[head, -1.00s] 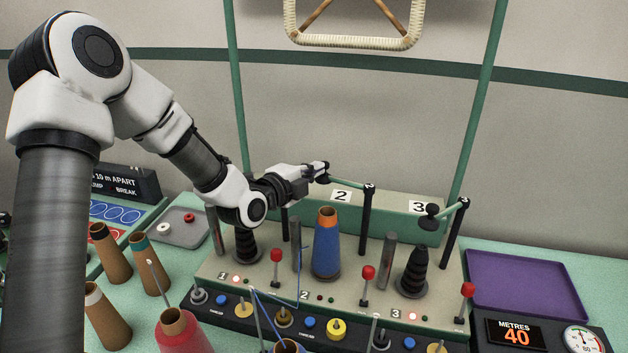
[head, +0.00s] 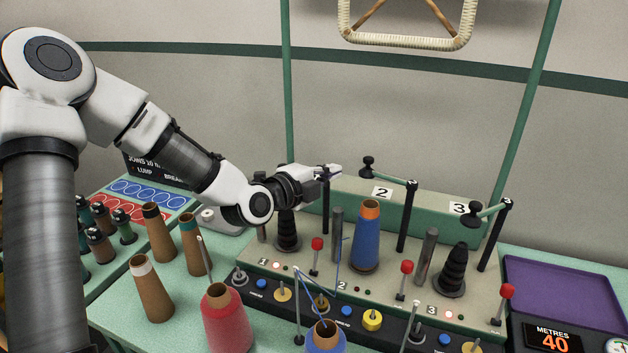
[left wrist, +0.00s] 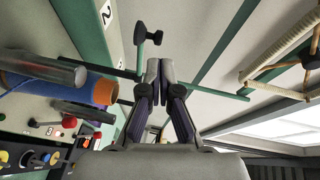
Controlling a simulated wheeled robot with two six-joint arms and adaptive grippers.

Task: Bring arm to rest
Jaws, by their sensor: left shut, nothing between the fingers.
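My left arm comes in from the left in the head view. Its gripper (head: 330,172) is shut and empty, held above the rear left of the winding machine (head: 262,257), by station 1. In the left wrist view the closed fingertips (left wrist: 159,72) point toward a green swing arm with a black knob (left wrist: 152,36), with nothing between them. In the head view the station 2 arm's black knob (head: 368,164) stands up to the right, apart from the gripper. A blue cone (head: 366,238) stands upright at station 2. My right gripper is not in view.
Empty brown cones (head: 150,290) and a red yarn cone (head: 227,318) stand at the front left. Red-knobbed levers (head: 317,244) and upright posts rise from the machine. A purple tray (head: 560,290) lies empty at the right. A green upright pole (head: 287,90) stands behind the gripper.

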